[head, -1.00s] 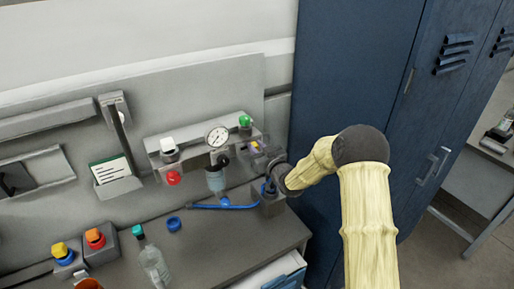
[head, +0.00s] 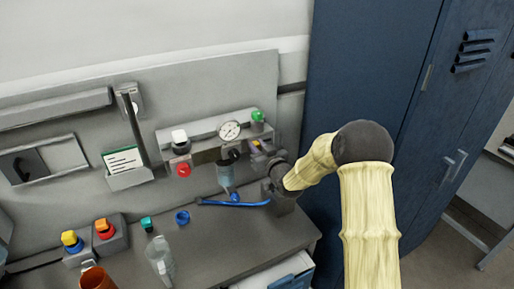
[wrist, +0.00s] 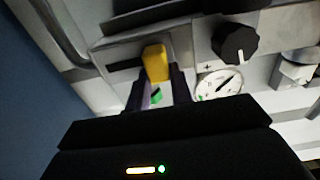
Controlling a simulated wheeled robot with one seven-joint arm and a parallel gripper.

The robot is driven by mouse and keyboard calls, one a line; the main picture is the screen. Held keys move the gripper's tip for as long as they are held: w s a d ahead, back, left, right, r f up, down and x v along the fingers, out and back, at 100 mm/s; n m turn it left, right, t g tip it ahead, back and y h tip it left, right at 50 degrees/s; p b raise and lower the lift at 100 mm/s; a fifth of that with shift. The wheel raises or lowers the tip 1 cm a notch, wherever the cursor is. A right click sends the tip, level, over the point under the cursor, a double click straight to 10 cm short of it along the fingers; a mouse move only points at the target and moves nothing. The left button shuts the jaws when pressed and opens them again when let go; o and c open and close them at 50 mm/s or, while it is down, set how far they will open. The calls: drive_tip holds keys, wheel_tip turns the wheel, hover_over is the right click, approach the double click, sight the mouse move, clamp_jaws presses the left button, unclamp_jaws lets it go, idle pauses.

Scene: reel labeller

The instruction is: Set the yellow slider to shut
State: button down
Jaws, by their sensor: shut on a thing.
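The yellow slider (wrist: 156,62) is a small block in a dark slot (wrist: 124,66) on a grey plate (wrist: 110,54), seen in the wrist view. The slot's bare dark part lies to its left in that picture. My gripper (wrist: 157,88) has its two dark fingers on either side of the slider and is shut on it. In the head view, my gripper (head: 262,148) is at the right end of the wall unit, and the slider there is too small and covered to read. No label for its settings is legible.
A dark knob (wrist: 235,42) and a round gauge (wrist: 219,85) sit close beside the slider in the wrist view. The gauge (head: 229,130), a green knob (head: 257,115) and a red knob (head: 183,170) show in the head view.

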drive_tip(key=c, duration=1.2)
unclamp_jaws()
drive_tip(key=shift+s+a, duration=0.2)
drive_tip(key=shift+a, duration=0.15)
drive_tip(key=shift+c, duration=0.2)
drive_tip(key=shift+w+d, duration=0.1)
drive_tip(key=shift+d, duration=0.05)
drive_tip(key=b+v, duration=0.6)
drive_tip(key=v, duration=1.1)
drive_tip(key=shift+d+b, duration=0.15)
drive_tip(key=shift+b, duration=0.15)
drive_tip(key=s+d+f+m+g+h, duration=0.3)
drive_tip(key=s+d+f+g+h, duration=0.4)
drive_tip(key=d+f, duration=0.1)
drive_tip(key=s+d+f+m+g+h, duration=0.1)
drive_tip(key=s+g, duration=0.2)
drive_tip(key=s, duration=0.4)
drive_tip(key=s+d+f+m+g, duration=0.1)
drive_tip(key=s+g, duration=0.2)
drive_tip(key=s, duration=0.4)
drive_tip(key=shift+s+m+h, duration=0.4)
